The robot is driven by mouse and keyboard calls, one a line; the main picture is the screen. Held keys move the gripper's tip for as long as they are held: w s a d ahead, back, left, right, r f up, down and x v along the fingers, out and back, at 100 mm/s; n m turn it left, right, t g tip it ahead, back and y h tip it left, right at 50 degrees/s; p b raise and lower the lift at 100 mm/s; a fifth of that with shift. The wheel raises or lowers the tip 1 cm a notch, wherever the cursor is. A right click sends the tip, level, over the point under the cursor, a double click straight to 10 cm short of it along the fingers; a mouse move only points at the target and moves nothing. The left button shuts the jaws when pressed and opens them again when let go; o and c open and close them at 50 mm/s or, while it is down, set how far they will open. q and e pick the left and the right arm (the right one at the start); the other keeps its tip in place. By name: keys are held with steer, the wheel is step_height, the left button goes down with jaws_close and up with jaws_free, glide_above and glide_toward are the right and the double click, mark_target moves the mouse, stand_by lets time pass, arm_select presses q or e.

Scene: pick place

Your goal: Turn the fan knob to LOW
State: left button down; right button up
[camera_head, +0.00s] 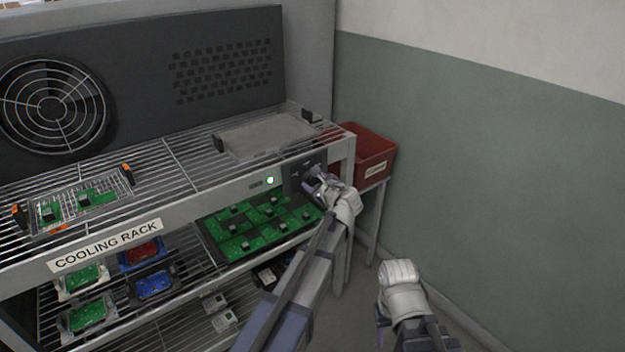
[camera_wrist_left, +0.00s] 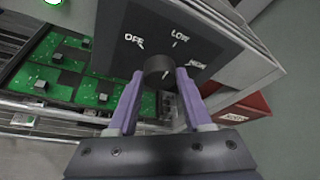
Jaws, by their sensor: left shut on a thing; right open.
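The fan knob (camera_wrist_left: 158,70) is a dark round knob on a dark control panel (camera_wrist_left: 215,62) with white OFF, LOW and HIGH labels. In the head view this panel (camera_head: 293,177) is at the right end of the rack's front edge. My left gripper (camera_wrist_left: 158,76) is shut on the knob, one purple finger on each side. In the head view my left gripper (camera_head: 315,188) partly covers the panel and hides the knob. The knob's pointer direction is not clear. My right gripper (camera_head: 380,318) is open and empty at the lower right, away from the rack.
A lit indicator (camera_head: 270,180) is left of the panel. The cooling rack (camera_head: 180,180) holds green boards below and a flat grey tray (camera_head: 265,135) on top. A fan grille (camera_head: 52,105) is at the left. A red bin (camera_head: 370,150) stands at right. Floor space near my right arm is clear.

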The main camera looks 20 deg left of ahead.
stand_by(0.4)
arm_select(q)
steer(key=shift+c, duration=1.6)
jaws_free()
steer(key=p+v, duration=0.2)
steer(key=v, duration=0.5)
steer(key=shift+s+d+p, duration=0.25)
steer(key=shift+s+p, duration=0.05)
steer(key=shift+r, duration=0.1)
